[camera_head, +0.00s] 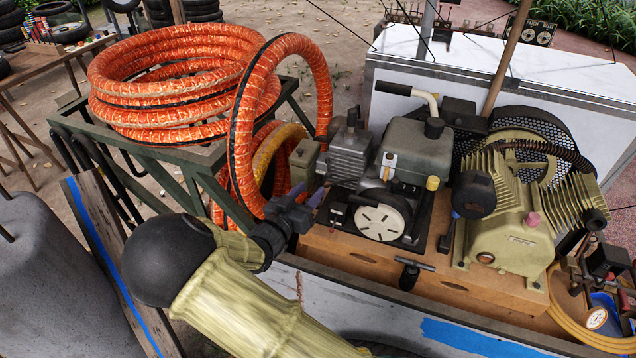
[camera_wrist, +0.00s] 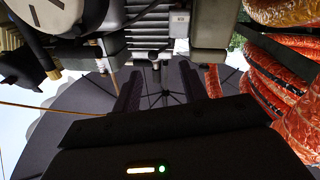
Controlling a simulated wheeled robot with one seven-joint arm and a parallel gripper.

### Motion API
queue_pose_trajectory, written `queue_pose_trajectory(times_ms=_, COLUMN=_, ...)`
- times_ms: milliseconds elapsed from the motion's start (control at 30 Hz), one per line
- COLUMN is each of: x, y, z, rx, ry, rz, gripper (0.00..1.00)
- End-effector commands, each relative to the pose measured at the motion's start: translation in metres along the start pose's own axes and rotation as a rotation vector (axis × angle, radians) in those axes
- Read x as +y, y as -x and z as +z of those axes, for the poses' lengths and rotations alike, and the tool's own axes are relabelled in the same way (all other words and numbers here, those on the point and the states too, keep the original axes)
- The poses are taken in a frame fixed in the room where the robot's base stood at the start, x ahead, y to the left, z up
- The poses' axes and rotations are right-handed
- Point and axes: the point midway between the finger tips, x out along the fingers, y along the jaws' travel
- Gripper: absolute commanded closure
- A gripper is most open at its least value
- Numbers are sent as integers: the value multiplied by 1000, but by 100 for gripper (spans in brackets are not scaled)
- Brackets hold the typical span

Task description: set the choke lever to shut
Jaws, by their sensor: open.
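The small engine (camera_head: 412,150), with a grey-green tank, a finned cylinder and a pale slotted disc, stands on the wooden deck of the cart.
An orange hose coil (camera_head: 180,85) lies on a green frame left of my gripper, and one loop hangs close behind it. An olive compressor pump (camera_head: 515,215) stands right of the engine. A black T-handle (camera_head: 410,272) rises from the deck edge in front.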

Motion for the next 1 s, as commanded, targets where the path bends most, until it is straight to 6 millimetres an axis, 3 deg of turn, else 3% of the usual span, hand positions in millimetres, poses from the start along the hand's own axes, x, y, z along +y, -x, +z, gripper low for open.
queue_pose_trajectory(times_ms=400, x=0, y=80, z=1, rx=-1, ry=1, rz=0, gripper=57)
queue_pose_trajectory(times_ms=567, x=1, y=92, z=0, rx=0, ry=2, rz=3, gripper=57)
queue_pose_trajectory(times_ms=833, x=1, y=93, z=0, rx=0, ry=3, rz=4, gripper=57)
queue_pose_trajectory(times_ms=1000, x=-2, y=92, z=5, rx=6, ry=-47, rz=7, gripper=91)
